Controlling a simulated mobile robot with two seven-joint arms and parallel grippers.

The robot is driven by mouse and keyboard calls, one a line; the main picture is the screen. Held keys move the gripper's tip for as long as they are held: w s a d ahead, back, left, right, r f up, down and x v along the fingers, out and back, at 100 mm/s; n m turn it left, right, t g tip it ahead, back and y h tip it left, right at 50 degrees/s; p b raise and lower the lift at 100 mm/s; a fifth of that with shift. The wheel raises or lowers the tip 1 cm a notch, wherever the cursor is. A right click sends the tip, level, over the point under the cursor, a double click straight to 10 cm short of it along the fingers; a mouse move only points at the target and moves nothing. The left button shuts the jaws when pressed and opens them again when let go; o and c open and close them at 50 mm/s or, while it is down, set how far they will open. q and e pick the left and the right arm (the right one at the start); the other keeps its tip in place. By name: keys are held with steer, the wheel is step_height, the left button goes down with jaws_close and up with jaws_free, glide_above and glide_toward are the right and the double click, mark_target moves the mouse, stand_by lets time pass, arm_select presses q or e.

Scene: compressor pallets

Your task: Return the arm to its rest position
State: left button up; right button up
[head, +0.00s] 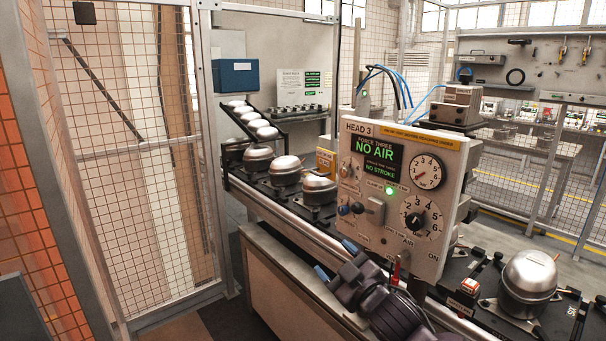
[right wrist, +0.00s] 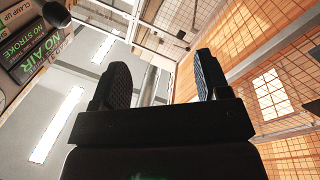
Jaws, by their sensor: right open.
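My right arm (head: 385,310) comes in from the bottom of the head view, dark grey. Its gripper (head: 336,260) points up and left, just left of the control panel's lower edge. The two blue-tipped fingers are spread, with nothing between them. In the right wrist view the same gripper (right wrist: 163,82) shows two dark ribbed finger pads standing well apart and empty, with ceiling and lights behind. The control panel (head: 353,226) reads HEAD 3, NO AIR and NO STROKE, with a lit green lamp. My left gripper does not show.
A conveyor (head: 277,219) carries silver compressors on dark pallets behind the panel. Another compressor (head: 528,283) sits at the right. A mesh fence (head: 140,160) stands at the left. A red-handled switch (head: 396,266) is at the panel's lower edge, close to my arm.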

steer(key=s+d+f+m+h, duration=0.7)
steer(key=s+d+f+m, duration=0.2)
steer(key=s+d+f, duration=0.55)
steer(key=s+d+f+m+g+h, duration=0.1)
steer(key=s+d+f+g, duration=0.1)
steer(key=s+f, duration=0.6)
steer(key=s+d+f+m+g+h+b, duration=0.1)
steer(key=s+d+f, duration=0.3)
steer(key=s+f, duration=0.4)
steer(key=shift+s+d+f+m+g+h, duration=0.2)
steer(key=shift+m+g+h, duration=0.15)
steer(key=shift+g, duration=0.55)
steer(key=shift+w, duration=0.1)
